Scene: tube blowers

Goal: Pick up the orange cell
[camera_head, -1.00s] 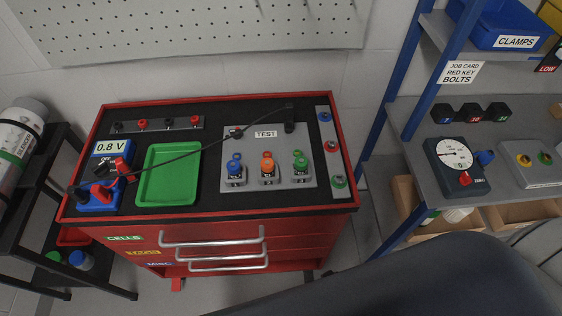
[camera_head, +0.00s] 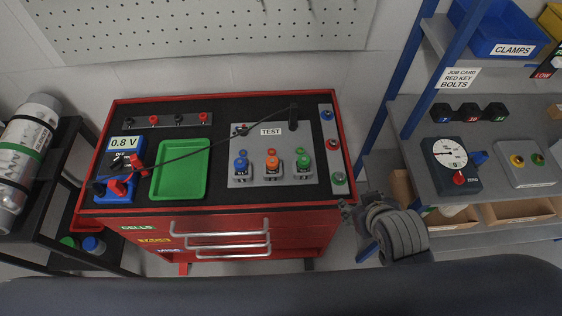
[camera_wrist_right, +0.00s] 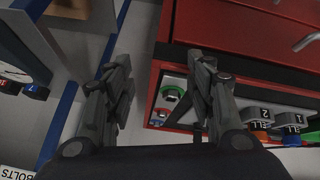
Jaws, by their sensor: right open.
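The orange cell (camera_head: 271,162) stands upright in the middle holder of the grey TEST plate (camera_head: 305,127) on the red cart. A blue cell (camera_head: 241,165) stands to its left and a green cell (camera_head: 303,161) to its right. My right gripper (camera_head: 346,207) is at the cart's front right corner, to the right of and nearer than the orange cell, and apart from it. In the right wrist view its two fingers (camera_wrist_right: 162,75) are spread with nothing between them. My left gripper is not in view.
A green tray (camera_head: 180,195) and a blue 0.8 V meter (camera_head: 113,195) lie left of the plate. A black cable crosses to a dark post (camera_head: 293,118) behind the cells. A strip with knobs (camera_head: 333,150) runs along the cart's right side. A blue-framed shelf (camera_head: 406,75) stands right.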

